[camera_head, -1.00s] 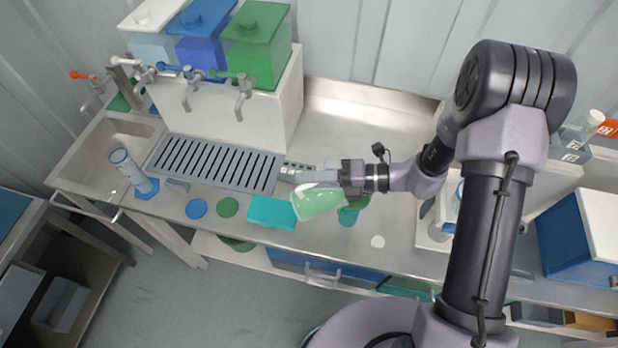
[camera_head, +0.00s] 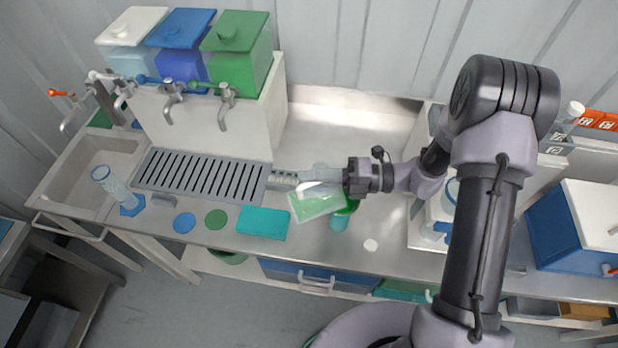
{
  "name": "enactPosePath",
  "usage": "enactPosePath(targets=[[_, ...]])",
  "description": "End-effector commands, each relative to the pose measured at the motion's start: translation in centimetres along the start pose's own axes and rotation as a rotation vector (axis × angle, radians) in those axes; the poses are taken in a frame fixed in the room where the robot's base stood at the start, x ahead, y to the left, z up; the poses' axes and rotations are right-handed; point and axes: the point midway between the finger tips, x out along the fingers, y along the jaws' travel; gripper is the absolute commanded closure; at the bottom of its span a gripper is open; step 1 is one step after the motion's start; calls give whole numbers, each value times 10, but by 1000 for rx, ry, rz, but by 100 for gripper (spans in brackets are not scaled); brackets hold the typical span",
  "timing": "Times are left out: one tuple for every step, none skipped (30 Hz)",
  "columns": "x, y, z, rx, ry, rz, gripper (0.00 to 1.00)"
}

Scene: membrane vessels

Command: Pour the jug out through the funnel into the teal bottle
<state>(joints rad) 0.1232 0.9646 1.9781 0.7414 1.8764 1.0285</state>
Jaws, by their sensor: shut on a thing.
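My gripper (camera_head: 328,184) is shut on the clear jug (camera_head: 316,208), which holds green liquid. The jug is above the counter and appears tilted, its lower part toward the front left; the exact tilt is hard to tell. The teal bottle (camera_head: 339,223) stands upright on the counter just right of and below the jug in the picture. The green funnel (camera_head: 350,207) is at the bottle's top, partly hidden by the jug and gripper. I cannot see whether liquid is flowing.
A teal mat (camera_head: 263,222) lies left of the bottle, with green (camera_head: 216,219) and blue (camera_head: 185,222) discs beyond. A drain grate (camera_head: 200,175) lies below the taps. A white disc (camera_head: 371,245) lies front right.

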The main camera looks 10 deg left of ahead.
Motion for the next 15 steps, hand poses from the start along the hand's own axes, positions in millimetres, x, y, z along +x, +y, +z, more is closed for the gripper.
enactPosePath(targets=[[0, 0, 0, 0, 0, 0, 100], [0, 0, 0, 0, 0, 0, 100], [0, 0, 0, 0, 0, 0, 100], [0, 0, 0, 0, 0, 0, 100], [0, 0, 0, 0, 0, 0, 100], [0, 0, 0, 0, 0, 0, 100], [0, 0, 0, 0, 0, 1, 100], [0, 0, 0, 1, 0, 3, 100], [-1, 0, 0, 3, -1, 7, 100], [-2, 0, 1, 6, -2, 13, 100], [-2, 0, 1, 9, -2, 20, 100], [-4, 0, 2, 14, -4, 32, 100], [-5, 0, 2, 18, -6, 43, 100], [-7, 1, 3, 23, -6, 53, 100], [-9, 1, 4, 29, -7, 67, 100]])
